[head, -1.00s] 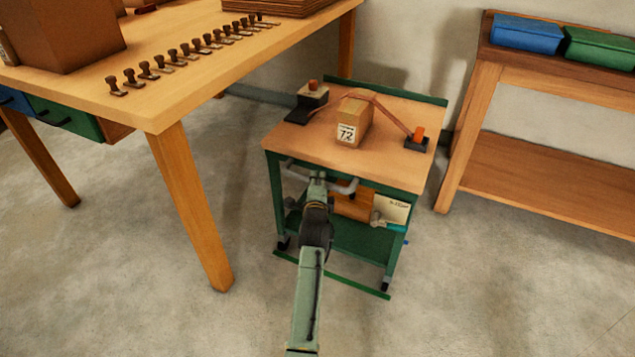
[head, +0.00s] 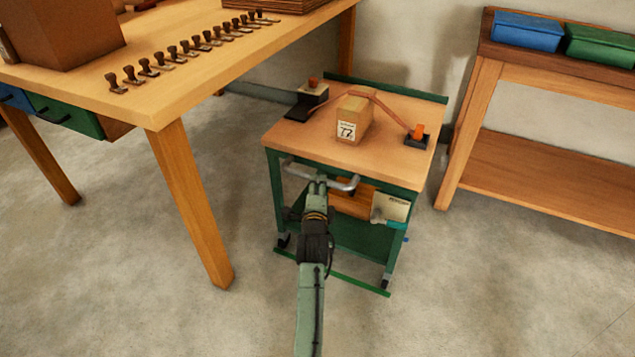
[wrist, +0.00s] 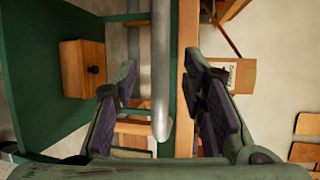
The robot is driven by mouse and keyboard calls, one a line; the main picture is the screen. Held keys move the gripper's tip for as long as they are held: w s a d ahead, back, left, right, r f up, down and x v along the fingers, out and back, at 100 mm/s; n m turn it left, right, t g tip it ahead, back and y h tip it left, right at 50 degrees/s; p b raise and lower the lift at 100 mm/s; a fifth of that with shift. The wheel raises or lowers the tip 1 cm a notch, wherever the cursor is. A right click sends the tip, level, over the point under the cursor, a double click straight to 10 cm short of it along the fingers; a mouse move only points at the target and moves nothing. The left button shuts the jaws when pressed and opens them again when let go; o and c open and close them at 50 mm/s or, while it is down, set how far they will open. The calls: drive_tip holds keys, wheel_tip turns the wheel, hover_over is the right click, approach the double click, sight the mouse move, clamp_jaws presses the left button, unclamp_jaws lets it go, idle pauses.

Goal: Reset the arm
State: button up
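My gripper (head: 317,186) is at the near side of a small wood-topped cart (head: 285,140), just by its grey handle (head: 343,184). In the wrist view, my gripper (wrist: 162,78) has its two fingers well apart. The handle bar (wrist: 160,60) shows in the gap between them, with no finger seen pressing on it. Whether the fingertips reach past the bar is hard to tell. My gripper holds nothing.
On the cart top are a box marked 72 (head: 353,118), an orange-topped block (head: 417,135) and a strap (head: 385,105). A workbench (head: 150,105) with a row of stamps (head: 185,48) stands left, a shelf bench (head: 540,180) right. The near floor is open.

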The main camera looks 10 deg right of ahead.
drive_tip(key=shift+v, duration=1.05)
